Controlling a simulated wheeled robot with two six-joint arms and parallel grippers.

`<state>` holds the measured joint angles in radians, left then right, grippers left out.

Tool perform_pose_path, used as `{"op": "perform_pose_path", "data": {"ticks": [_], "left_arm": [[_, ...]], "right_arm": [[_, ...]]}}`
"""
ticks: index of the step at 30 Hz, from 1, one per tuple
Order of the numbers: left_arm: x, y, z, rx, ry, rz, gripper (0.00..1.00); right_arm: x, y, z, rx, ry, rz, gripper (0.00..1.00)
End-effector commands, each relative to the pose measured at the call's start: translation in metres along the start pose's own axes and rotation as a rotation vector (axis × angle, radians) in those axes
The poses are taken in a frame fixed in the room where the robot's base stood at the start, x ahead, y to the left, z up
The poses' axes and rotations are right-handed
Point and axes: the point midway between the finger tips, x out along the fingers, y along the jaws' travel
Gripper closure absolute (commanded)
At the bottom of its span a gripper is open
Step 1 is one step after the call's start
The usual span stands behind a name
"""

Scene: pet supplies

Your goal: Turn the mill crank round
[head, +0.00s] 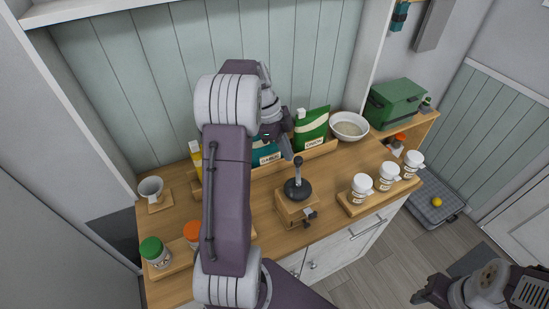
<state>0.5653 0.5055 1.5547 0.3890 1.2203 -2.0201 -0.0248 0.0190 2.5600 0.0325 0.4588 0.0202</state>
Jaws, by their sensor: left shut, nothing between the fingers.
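The mill (298,205) stands on the wooden counter, with a wooden box base and a black dome on top. A crank (298,168) with a grey knob stands up from the dome. A small dark part sticks out at the base's lower right. My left gripper (288,150) is shut and empty, above and behind the crank in the picture. It looks apart from the knob. My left arm hides part of the counter. My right gripper (430,291) is low at the right edge, away from the counter; its fingers are too unclear to read.
Seed bags (312,128) stand in a wooden rack behind the mill. A white bowl (348,126) sits at the back right. White jars (361,188) stand on a tray to the right. Green-lidded (153,251) and orange-lidded jars (193,232) and a mug (151,188) are at left.

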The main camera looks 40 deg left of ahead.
Motion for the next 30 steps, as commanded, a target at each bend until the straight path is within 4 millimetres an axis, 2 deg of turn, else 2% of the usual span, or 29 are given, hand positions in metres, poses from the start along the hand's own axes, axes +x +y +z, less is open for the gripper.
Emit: {"op": "perform_pose_path", "data": {"ticks": [21,25,30], "left_arm": [[-0.001,-0.003,-0.002,0.040,0.000,0.016,1.00],[-0.019,-0.004,-0.002,0.039,-0.001,0.010,1.00],[-0.059,-0.005,-0.002,0.040,-0.002,0.011,1.00]], "right_arm": [[-0.002,0.000,0.000,0.000,0.000,0.000,0.53],[0.000,0.000,0.000,0.000,0.000,0.000,0.53],[0.000,0.000,0.000,0.000,0.000,0.000,0.53]]}}
